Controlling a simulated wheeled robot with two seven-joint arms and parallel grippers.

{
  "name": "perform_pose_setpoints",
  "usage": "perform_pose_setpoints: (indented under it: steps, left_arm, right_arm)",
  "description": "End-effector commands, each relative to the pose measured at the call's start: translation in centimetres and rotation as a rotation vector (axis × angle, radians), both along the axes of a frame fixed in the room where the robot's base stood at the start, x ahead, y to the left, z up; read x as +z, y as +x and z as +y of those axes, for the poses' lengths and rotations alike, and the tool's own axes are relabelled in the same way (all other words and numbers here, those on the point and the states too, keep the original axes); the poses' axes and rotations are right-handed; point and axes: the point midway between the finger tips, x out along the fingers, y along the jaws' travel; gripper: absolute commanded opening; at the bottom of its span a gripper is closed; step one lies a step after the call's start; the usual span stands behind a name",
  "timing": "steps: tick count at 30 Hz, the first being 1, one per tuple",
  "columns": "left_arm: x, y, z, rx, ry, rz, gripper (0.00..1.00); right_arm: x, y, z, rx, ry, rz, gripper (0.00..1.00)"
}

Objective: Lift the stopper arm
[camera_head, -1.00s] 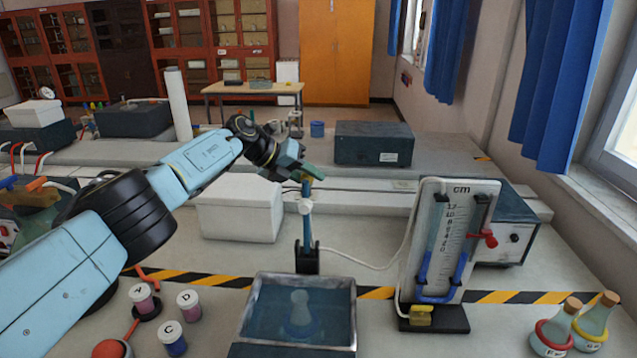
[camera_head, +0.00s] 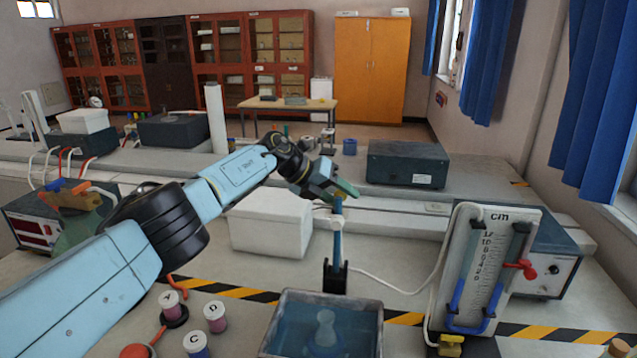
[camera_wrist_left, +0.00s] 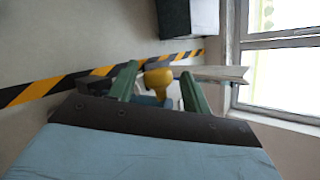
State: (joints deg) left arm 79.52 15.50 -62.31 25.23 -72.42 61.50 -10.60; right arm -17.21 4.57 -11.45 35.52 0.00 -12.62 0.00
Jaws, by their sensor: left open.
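A small upright stand (camera_head: 336,276) with a dark base, a blue rod and a white joint stands behind the water tray; I cannot tell for sure which part is the stopper arm. My left gripper (camera_head: 343,189), with green fingers, is at the top of this stand. The stand below the knob is mostly hidden there. My right gripper is not in view.
A water tray (camera_head: 377,335) holding a clear flask shape is in front of the stand. A tube gauge board (camera_head: 448,270) stands to the right, linked by a white hose. A white box (camera_head: 270,222) is behind left. Small labelled jars (camera_head: 215,314) sit front left.

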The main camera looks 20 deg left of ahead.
Motion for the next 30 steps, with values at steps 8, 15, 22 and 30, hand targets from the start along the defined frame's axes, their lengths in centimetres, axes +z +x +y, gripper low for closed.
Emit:
perform_pose_setpoints:
  steps: [8, 15, 22, 30]
  left_arm:
    - [1.7, -1.1, 1.9, 0.0, 0.002, -0.002, 0.49]
    - [4.3, -2.9, 5.0, 0.003, 0.003, -0.003, 0.49]
    - [6.8, -4.7, 7.7, 0.002, 0.003, 0.0, 0.49]
    - [7.9, -5.4, 8.8, 0.002, 0.003, 0.002, 0.49]
  right_arm:
    - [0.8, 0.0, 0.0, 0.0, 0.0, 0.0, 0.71]
    - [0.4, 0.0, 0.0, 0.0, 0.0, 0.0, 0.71]
    - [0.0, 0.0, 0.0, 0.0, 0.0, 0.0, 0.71]
    - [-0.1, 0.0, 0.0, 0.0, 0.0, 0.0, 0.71]
